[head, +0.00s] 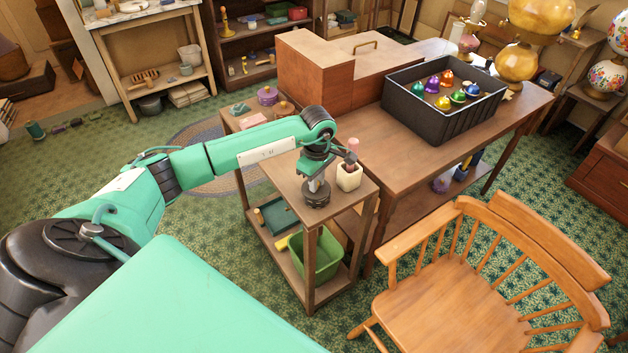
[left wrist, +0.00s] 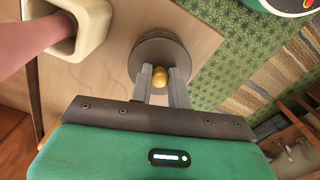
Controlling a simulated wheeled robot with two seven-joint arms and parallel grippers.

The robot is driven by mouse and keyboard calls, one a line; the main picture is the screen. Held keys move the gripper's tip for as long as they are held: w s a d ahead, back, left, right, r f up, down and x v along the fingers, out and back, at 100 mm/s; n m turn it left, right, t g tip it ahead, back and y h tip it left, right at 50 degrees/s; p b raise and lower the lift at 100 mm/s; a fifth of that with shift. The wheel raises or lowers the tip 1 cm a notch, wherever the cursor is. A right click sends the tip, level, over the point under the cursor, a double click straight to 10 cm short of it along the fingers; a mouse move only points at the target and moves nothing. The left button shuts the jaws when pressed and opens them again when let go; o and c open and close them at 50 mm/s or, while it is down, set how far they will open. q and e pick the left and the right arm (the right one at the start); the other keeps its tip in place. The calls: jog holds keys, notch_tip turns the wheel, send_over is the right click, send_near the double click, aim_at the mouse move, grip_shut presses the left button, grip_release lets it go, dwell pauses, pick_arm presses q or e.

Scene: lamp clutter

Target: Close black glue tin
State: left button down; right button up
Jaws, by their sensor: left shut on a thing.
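The black glue tin (head: 317,200) stands near the front corner of the small wooden side table's top. In the left wrist view its dark round lid (left wrist: 150,50) shows with a gold ball knob (left wrist: 160,77). My left gripper (head: 316,182) points down over the tin. In the left wrist view its two fingers (left wrist: 161,88) are on either side of the knob, shut on it. The fingers and arm partly cover the lid, and I cannot tell whether the lid sits fully on the tin. My right gripper is not in view.
A cream pot (head: 349,180) with a pink handle stands right beside the tin. A purple tin (head: 267,95) sits at the table's far end. A green bin (head: 325,258) is on the lower shelf. A chair (head: 470,270) and a workbench (head: 400,190) stand to the right.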

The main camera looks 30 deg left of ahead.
pick_arm(q)
jog(key=shift+f, duration=0.5)
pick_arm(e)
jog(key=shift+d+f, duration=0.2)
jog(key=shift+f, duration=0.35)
pick_arm(q)
jog(key=c, duration=0.8)
grip_release()
jog(key=shift+c, duration=0.2)
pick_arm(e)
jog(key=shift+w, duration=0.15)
pick_arm(q)
jog(key=shift+w+d+r+p, duration=0.1)
jog(key=shift+d+r+p, duration=0.1)
jog(key=shift+r+p, duration=0.5)
jog(key=shift+w+d+r+p, duration=0.15)
jog(key=shift+r+p, duration=0.1)
jog(key=shift+r, duration=0.85)
jog(key=shift+s+r+p, duration=0.1)
jog(key=shift+r+p, duration=0.9)
jog(key=shift+r, duration=1)
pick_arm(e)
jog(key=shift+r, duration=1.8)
pick_arm(q)
jog(key=shift+c, duration=0.2)
